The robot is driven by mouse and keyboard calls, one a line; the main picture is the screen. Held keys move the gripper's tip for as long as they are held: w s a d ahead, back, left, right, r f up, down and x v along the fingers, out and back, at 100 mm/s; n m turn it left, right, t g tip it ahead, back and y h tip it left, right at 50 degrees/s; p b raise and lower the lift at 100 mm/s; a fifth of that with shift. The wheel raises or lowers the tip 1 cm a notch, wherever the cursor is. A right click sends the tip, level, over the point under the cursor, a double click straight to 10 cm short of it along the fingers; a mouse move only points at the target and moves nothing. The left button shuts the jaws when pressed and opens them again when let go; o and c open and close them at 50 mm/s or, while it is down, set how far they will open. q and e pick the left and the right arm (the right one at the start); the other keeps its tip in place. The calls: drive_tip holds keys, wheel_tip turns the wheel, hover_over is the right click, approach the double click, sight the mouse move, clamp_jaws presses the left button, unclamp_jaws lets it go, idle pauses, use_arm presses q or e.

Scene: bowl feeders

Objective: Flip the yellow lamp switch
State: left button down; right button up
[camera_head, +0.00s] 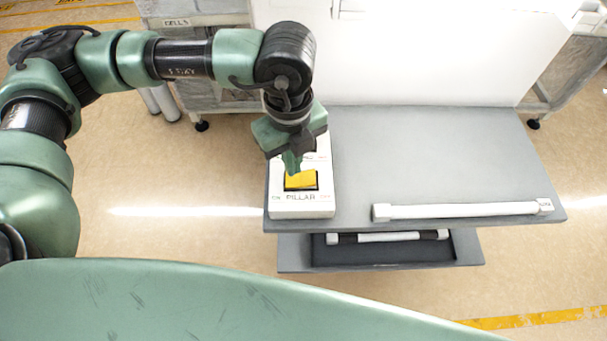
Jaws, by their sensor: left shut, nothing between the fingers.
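The yellow lamp switch (301,181) is a rocker in a dark frame on a white switch box (301,208) labelled "PILLAR". The box stands at the left end of a grey table. My left gripper (292,170) is shut and empty, pointing down, with its tips at the back edge of the yellow rocker. I cannot tell whether the tips touch it. The gripper hides the part of the box behind the rocker. My right gripper is not in view.
A white tube (462,210) lies along the front right of the grey table (430,150). A second tube (388,237) lies on the lower shelf (465,252). A white panel (425,60) stands behind the table. The middle of the tabletop is clear.

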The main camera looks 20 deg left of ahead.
sight(293, 180)
use_arm(q)
wheel_tip(293, 180, up, 4)
drive_tip(key=shift+r+p, duration=0.25)
drive_tip(key=shift+p, duration=0.5)
